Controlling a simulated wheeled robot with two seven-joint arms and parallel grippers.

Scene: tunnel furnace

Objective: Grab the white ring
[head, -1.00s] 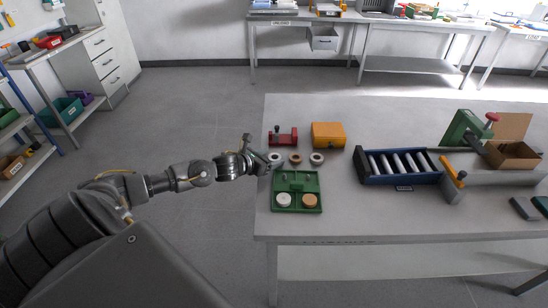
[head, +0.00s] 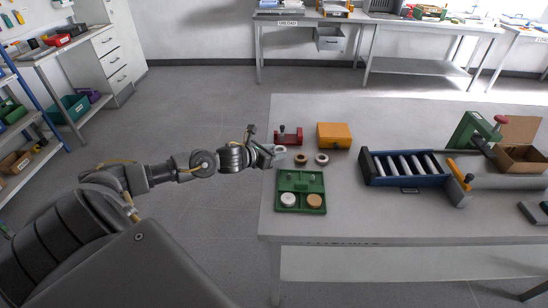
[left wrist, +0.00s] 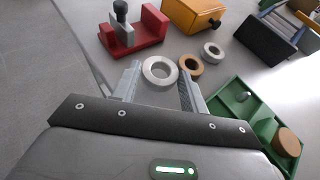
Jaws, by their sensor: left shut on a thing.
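A white ring (left wrist: 147,72) sits between the two fingers of my left gripper (left wrist: 158,86) in the left wrist view. The gripper is shut on it, and the ring looks larger and nearer than the other rings. In the head view the left gripper (head: 275,153) is at the table's left edge, with the ring (head: 281,149) at its tips. A brown ring (head: 301,158) and a second pale ring (head: 321,159) lie on the table to the right. My right gripper is not in view.
A green tray (head: 301,178) with a white and a tan disc is just in front. A red fixture (head: 288,137) and an orange box (head: 334,135) stand behind the rings. A blue roller rack (head: 405,182) is to the right.

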